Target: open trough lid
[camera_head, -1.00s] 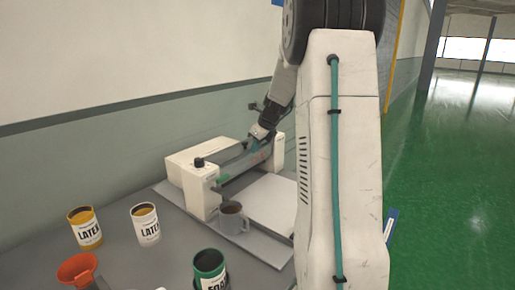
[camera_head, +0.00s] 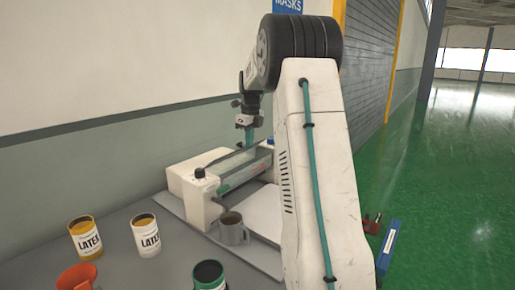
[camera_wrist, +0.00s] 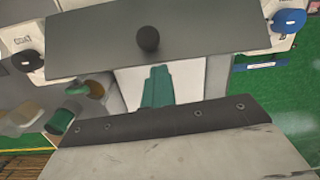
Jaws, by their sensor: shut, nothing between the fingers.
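The trough is part of a white bench machine (camera_head: 201,206) with a black knob on its near end block and a blue knob on the far one. A grey lid panel (camera_wrist: 90,42) spans between the two end blocks in the wrist view and looks closed over the trough. A black ball knob (camera_wrist: 148,39) stands on the lid. My gripper (camera_head: 248,139) points down over the trough in the head view. Its teal fingers (camera_wrist: 158,87) are shut and empty, just below the ball knob in the wrist picture. I cannot tell whether they touch the lid.
A grey mug (camera_head: 233,230) stands in front of the machine, beside a pale flat plate (camera_head: 262,214). Yellow (camera_head: 85,238) and white (camera_head: 146,236) latex tins, a green tin (camera_head: 208,275) and an orange funnel (camera_head: 77,278) stand on the grey bench. A wall is behind.

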